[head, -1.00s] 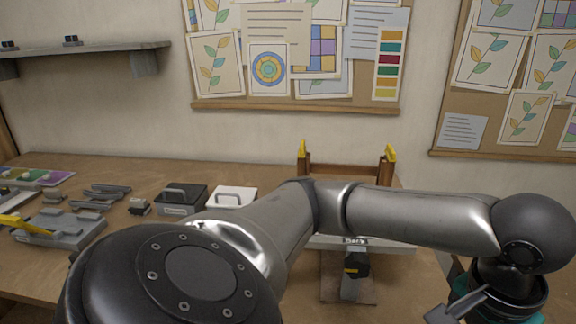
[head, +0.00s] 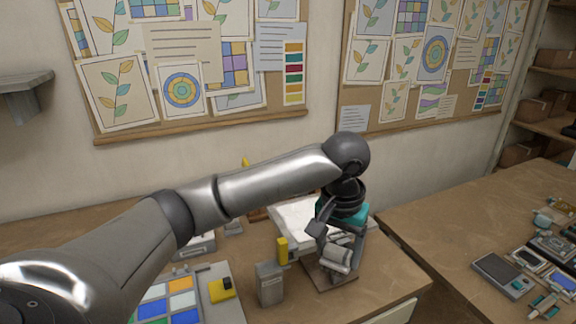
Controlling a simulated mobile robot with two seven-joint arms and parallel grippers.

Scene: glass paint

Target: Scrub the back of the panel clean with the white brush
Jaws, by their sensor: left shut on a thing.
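My left gripper (head: 334,234) is above a wooden base on the bench, at the end of my arm reaching in from the left. It is shut on a light grey-white piece (head: 338,256), probably the white brush, but the fingers hide much of it. A pale, flat panel (head: 292,212) lies just behind and left of the gripper, partly hidden by my arm and hand. I cannot tell which side of it shows, or whether the held piece touches it. My right gripper is not in view.
The wooden base (head: 322,284) is near the bench's right corner. A grey block (head: 270,284) and a yellow clamp (head: 282,249) stand left of it. A coloured grid (head: 168,300) lies at lower left. Another table (head: 450,222) with several devices is at right, across a gap.

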